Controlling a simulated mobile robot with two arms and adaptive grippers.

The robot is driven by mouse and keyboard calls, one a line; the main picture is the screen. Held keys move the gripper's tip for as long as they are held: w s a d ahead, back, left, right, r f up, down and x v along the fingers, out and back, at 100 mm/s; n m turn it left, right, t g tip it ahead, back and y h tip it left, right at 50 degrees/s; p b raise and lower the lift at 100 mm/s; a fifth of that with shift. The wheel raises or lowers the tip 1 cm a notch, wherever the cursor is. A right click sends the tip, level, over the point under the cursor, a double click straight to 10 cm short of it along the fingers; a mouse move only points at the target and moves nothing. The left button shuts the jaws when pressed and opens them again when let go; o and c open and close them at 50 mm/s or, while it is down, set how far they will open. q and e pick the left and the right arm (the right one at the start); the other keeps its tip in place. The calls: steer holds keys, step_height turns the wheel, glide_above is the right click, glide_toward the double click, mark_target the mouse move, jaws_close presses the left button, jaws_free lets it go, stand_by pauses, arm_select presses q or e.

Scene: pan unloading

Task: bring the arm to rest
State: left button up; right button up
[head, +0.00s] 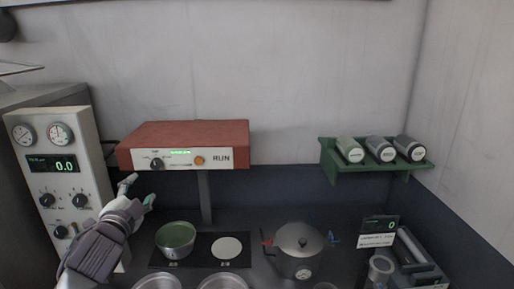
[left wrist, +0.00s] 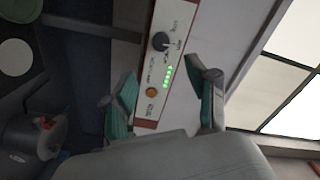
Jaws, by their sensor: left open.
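My left gripper (head: 139,192) is open and empty. It is raised in front of the wall, left of the green-filled pan and below the red box's left end. In the left wrist view its two green-padded fingers (left wrist: 165,100) stand apart, with the red box's control panel seen between and beyond them. The pan (head: 176,240) sits on the left spot of a black plate (head: 203,250). My right gripper is not in view.
The red box (head: 185,135) with a RUN panel stands on a post behind the plate. A gauge panel (head: 52,165) is close at left. A lidded pot (head: 299,250) stands right of the plate. A green shelf (head: 375,168) holds three cylinders. A scale-like device (head: 410,265) is at right.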

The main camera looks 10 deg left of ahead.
arm_select(q)
steer(key=s+d+f+n+g+h, duration=0.1)
steer(key=s+d+f+n+g, duration=0.25)
steer(key=f, duration=0.65)
steer(key=s+d+f+g+h, duration=0.1)
steer(key=s+d+f+g, duration=0.2)
steer(key=s+d+f, duration=0.55)
steer(key=s+d+f+n+g+h, duration=0.1)
steer(key=s+d+f+n+g, duration=0.2)
steer(key=s+f, duration=0.55)
steer(key=s+d+f+n+g+h, duration=0.15)
steer(key=s+d+f+g, duration=0.3)
steer(key=s, duration=0.65)
step_height(320, 180, down, 31)
steer(key=m+g+b, duration=0.1)
steer(key=b, duration=0.6)
steer(key=s+a+f+b, duration=0.1)
steer(key=s+f+b, duration=0.2)
steer(key=s+f, duration=0.6)
steer(key=s+a+f+g+b, duration=0.1)
steer(key=s+f+b, duration=0.3)
steer(key=s+f, duration=0.5)
step_height(320, 180, down, 8)
steer(key=shift+a+f, duration=0.1)
steer(key=shift+a, duration=0.6)
